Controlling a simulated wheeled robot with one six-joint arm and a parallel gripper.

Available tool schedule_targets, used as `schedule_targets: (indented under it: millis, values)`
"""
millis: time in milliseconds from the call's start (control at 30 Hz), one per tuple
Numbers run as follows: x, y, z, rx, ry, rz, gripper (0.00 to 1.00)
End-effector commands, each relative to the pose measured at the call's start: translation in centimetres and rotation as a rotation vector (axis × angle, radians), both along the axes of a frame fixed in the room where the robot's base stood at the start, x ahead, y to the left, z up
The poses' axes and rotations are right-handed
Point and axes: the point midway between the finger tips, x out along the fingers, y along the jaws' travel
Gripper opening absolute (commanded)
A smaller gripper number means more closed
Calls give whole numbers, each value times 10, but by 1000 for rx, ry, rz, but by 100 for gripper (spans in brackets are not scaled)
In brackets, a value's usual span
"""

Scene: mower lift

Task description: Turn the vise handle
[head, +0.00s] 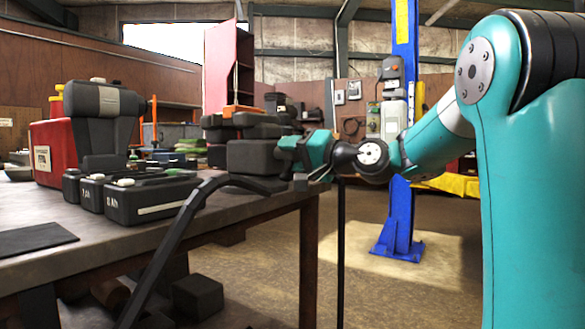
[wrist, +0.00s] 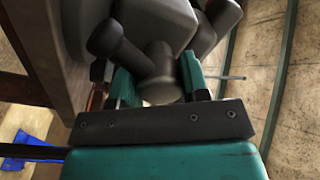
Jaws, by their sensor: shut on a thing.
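The dark grey vise (head: 255,156) is mounted at the table's right corner, with its body also at the top of the wrist view (wrist: 160,20). My gripper (head: 287,148) reaches it from the right. In the wrist view my teal fingers (wrist: 158,75) stand on either side of the round screw end and the vise handle (wrist: 118,48), shut on the handle. The handle is a short dark bar with a thick rounded end, slanting up to the left. Its other end is hidden, and the exact contact is hard to see.
On the workbench (head: 150,240) stand several black battery packs (head: 150,200), a red case (head: 52,150) and a dark power unit (head: 105,125). A black curved bar (head: 170,245) crosses in front of the bench. A blue lift post (head: 400,215) stands behind on open floor.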

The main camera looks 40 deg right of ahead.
Motion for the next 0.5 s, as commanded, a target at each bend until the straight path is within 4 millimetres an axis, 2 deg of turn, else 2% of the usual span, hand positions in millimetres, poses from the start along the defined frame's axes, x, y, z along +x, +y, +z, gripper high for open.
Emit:
schedule_targets:
  millis: [33,500]
  values:
    - [0,0,-5,-40,-15,1,18]
    - [0,0,-3,-310,-112,2,18]
